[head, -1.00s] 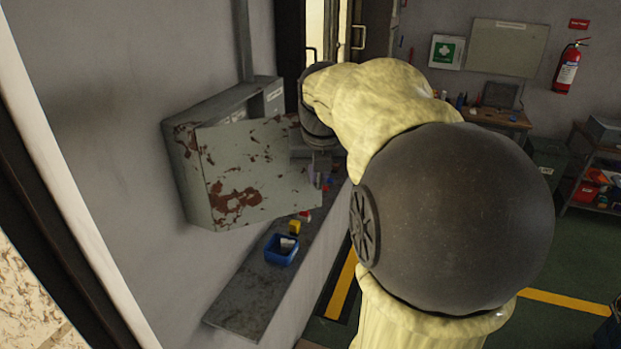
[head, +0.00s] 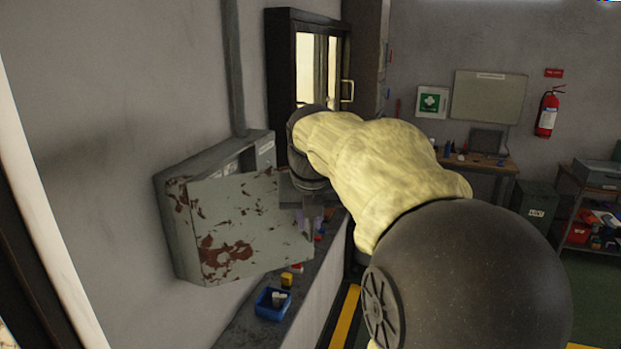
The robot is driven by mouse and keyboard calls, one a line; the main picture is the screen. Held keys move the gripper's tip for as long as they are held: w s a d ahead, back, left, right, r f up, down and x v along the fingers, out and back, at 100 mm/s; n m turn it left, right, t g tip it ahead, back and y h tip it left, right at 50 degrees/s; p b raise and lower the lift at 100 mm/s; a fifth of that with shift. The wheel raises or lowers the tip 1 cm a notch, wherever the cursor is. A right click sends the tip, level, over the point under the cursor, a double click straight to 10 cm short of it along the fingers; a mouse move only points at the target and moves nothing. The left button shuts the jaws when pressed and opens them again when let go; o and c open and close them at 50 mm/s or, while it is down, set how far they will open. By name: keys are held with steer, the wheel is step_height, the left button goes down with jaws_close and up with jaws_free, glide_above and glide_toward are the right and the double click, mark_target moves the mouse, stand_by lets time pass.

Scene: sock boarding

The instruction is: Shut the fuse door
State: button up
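The grey fuse box (head: 172,235) is fixed to the left wall. Its fuse door (head: 245,220), grey with rust-red patches, stands partly open, and part of the box's inside shows above it. My gripper (head: 306,212) is at the door's right side, pointing down near its free edge. The fingers are small, dim and partly hidden, so I cannot tell whether they touch the door or how far apart they are.
A narrow ledge (head: 238,334) runs below the box. It carries a blue bin (head: 272,305), a yellow item (head: 287,279) and small coloured items. A dark-framed door (head: 277,62) is behind. A workbench (head: 480,161) and shelf stand at the right.

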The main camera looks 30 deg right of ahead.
steer(key=b+v, duration=0.1)
steer(key=v, duration=1.4)
